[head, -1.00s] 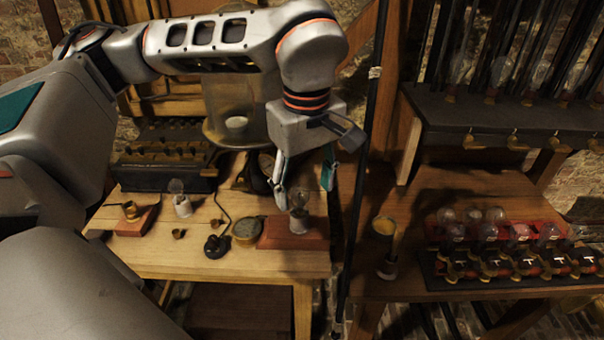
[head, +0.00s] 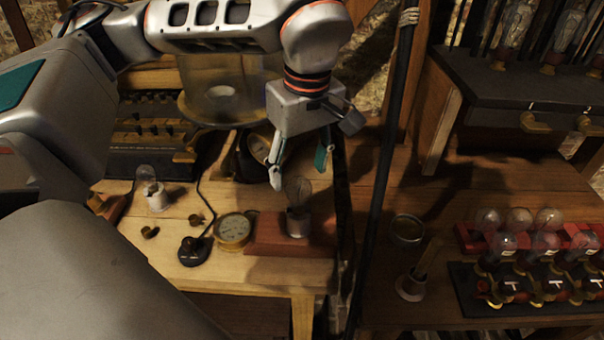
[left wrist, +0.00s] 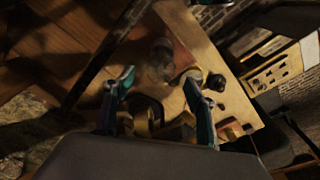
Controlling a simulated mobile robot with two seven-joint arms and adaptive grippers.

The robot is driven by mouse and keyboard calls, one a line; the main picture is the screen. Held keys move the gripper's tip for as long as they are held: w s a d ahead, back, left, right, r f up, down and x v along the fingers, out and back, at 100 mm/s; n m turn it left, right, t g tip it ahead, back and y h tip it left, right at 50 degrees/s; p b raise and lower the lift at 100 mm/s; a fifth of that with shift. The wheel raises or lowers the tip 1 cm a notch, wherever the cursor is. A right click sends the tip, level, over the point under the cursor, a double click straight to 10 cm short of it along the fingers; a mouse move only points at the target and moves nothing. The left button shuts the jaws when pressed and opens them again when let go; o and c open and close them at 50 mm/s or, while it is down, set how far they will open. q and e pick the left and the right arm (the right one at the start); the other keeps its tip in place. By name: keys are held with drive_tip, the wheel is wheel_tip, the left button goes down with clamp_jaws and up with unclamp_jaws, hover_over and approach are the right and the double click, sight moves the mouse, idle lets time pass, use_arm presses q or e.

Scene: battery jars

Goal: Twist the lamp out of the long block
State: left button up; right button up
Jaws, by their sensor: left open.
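The clear glass lamp (head: 299,190) stands upright in a pale socket (head: 298,223) on the long reddish-brown block (head: 264,234), near the right end of the light wooden table. My left gripper (head: 299,172) is open and empty, pointing down at the lamp's top. Its pale finger is just left of the bulb and its teal finger is higher to the right. In the left wrist view the lamp (left wrist: 162,52) shows dimly beyond the two spread fingers (left wrist: 158,88). I cannot tell whether a finger touches the glass. My right gripper is not in view.
A brass dial (head: 234,230), a dark switch (head: 193,250) and a second small lamp holder (head: 156,197) lie left of the block. A glass jar (head: 230,90) stands behind. A dark upright pole (head: 385,180) rises right of the table. Bulbs (head: 520,220) stand in racks at right.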

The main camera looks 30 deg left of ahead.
sight(296, 194)
use_arm(q)
drive_tip(key=shift+s+f, duration=0.1)
drive_tip(key=shift+f, duration=0.55)
drive_tip(key=shift+w+a+f+b, duration=0.15)
drive_tip(key=shift+a+f+b, duration=0.1)
drive_tip(key=shift+f, duration=1.3)
drive_tip(key=shift+w+a+f+b, duration=0.1)
drive_tip(key=shift+a+f, duration=0.1)
drive_tip(key=shift+f, duration=1.35)
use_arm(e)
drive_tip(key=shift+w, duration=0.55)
use_arm(q)
drive_tip(key=shift+c, duration=0.5)
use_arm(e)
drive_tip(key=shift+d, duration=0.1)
use_arm(q)
drive_tip(key=c, duration=1.3)
drive_tip(key=shift+o, duration=0.2)
drive_tip(key=n, duration=0.3)
drive_tip(key=shift+s+r, duration=0.1)
drive_tip(key=n, duration=0.3)
drive_tip(key=shift+g+p, duration=0.35)
drive_tip(key=shift+g, duration=0.05)
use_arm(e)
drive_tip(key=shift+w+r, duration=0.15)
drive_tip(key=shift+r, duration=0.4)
use_arm(q)
drive_tip(key=shift+n, duration=0.3)
